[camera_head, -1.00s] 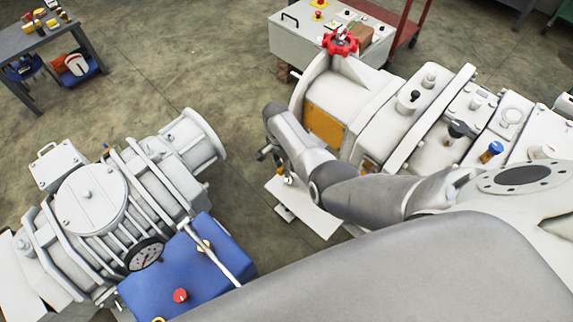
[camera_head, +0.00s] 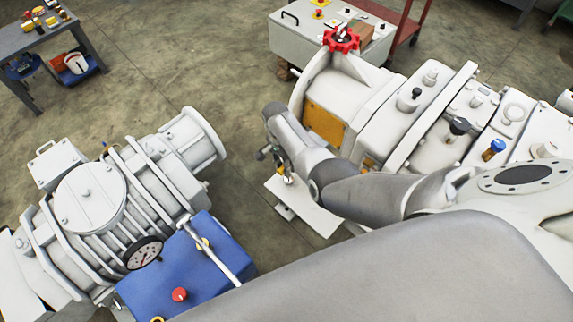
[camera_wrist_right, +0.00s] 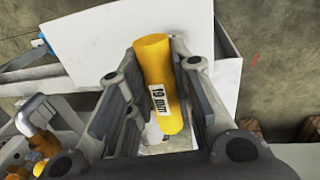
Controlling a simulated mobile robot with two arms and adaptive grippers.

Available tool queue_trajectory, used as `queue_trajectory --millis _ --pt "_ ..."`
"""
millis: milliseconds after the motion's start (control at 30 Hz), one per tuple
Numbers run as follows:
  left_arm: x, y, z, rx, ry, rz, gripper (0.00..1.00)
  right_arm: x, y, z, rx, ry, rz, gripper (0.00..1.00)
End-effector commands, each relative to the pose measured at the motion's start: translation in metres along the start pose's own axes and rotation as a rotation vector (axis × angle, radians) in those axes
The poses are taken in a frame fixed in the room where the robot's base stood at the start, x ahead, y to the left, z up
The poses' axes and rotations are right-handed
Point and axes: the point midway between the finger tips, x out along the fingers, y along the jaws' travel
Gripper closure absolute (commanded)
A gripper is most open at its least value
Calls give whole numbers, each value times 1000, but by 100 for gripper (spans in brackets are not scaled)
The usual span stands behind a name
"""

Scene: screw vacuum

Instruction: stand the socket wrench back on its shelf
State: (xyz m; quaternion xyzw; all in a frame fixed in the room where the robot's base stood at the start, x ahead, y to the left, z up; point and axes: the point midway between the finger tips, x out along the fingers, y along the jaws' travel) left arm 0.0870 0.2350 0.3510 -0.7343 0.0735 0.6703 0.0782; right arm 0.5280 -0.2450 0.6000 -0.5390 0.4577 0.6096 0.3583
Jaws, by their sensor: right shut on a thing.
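The socket wrench (camera_wrist_right: 158,85) shows in the right wrist view as a yellow cylinder with a white "19 mm" label. My right gripper (camera_wrist_right: 163,65) is shut on it, with one finger on each side. In the head view this gripper (camera_head: 275,160) is small and partly hidden by its own wrist, above a white shelf plate (camera_head: 308,214). The white plate also shows in the right wrist view (camera_wrist_right: 85,50), behind the wrench. The wrench's lower end is hidden, and I cannot tell whether it touches the shelf. My left gripper is out of view.
A large white vacuum pump (camera_head: 375,95) with a red handwheel (camera_head: 341,40) stands beside my right arm. Another pump (camera_head: 90,200) with a blue box (camera_head: 175,275) stands at the left. Open floor (camera_head: 235,100) lies between them. A workbench (camera_head: 35,40) is far left.

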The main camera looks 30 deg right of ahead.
Motion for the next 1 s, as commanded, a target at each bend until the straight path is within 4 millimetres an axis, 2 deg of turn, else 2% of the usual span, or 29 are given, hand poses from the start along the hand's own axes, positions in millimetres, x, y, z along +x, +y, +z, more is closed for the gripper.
queue_trajectory --millis 67,100,267,500,800,1000 --pt "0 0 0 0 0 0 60 -1 0 0 0 1 -1 100" --pt "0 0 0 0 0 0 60 -1 0 0 0 1 -1 76" --pt "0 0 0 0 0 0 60 -1 0 0 0 0 -1 55" --pt "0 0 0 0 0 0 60 0 0 0 0 0 0 53" --pt "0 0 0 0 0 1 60 0 0 0 0 0 0 18" --pt "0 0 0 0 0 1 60 0 0 0 0 0 0 18"
